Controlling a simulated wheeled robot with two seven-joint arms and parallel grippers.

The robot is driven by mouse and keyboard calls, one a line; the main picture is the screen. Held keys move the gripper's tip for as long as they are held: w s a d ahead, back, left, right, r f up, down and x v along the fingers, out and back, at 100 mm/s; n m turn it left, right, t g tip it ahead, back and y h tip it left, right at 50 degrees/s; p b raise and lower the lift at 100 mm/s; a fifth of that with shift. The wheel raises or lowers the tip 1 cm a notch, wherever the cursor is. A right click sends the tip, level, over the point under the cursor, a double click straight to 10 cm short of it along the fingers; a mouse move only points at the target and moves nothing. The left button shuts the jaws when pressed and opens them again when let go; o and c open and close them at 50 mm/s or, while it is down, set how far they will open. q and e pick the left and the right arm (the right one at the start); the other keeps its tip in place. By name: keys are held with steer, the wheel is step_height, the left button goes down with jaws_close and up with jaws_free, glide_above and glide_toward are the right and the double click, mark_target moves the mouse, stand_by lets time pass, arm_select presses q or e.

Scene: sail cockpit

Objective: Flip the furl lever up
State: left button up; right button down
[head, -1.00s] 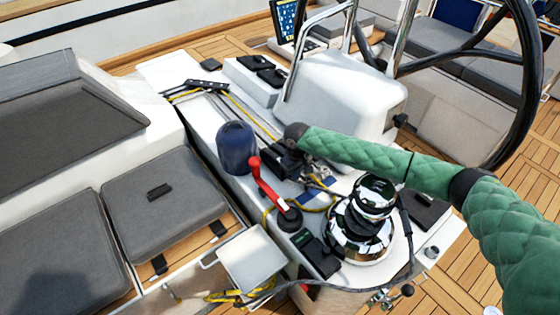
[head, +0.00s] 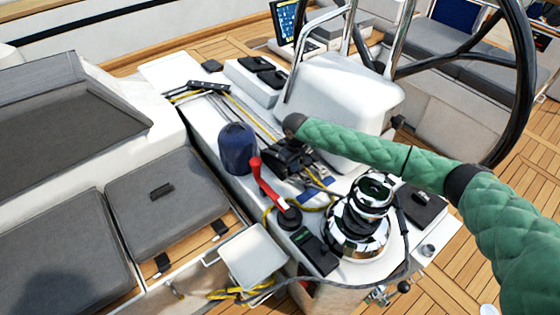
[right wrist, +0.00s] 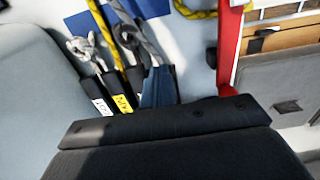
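My right gripper (head: 290,160) is a dark shape at the end of the green-sleeved arm, over the rope clutches on the white console. In the right wrist view a wide dark bar of the gripper fills the bottom; I cannot make out its fingertips. Just beyond it are black clutch levers side by side, one with a white label (right wrist: 103,107) and one with a yellow label (right wrist: 122,104). A dark blue piece (right wrist: 158,88) stands to their right. I cannot read which lever is the furl lever, and its far end is hidden. My left gripper is out of view.
A red handle (head: 266,182) rises close beside the clutches. A dark blue covered winch (head: 237,148) stands left and a chrome winch (head: 360,215) right. Yellow ropes run along the console. The steering wheel (head: 527,80) is at the right. Grey cushions (head: 165,198) lie left.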

steer(key=shift+w+a+r, duration=0.15)
steer(key=shift+w+r, duration=0.2)
steer(key=shift+w, duration=0.1)
steer(key=shift+w+r+p, duration=0.35)
steer(key=shift+r, duration=0.25)
steer(key=shift+w+f, duration=0.15)
steer(key=shift+f, duration=0.25)
steer(key=shift+r, duration=0.1)
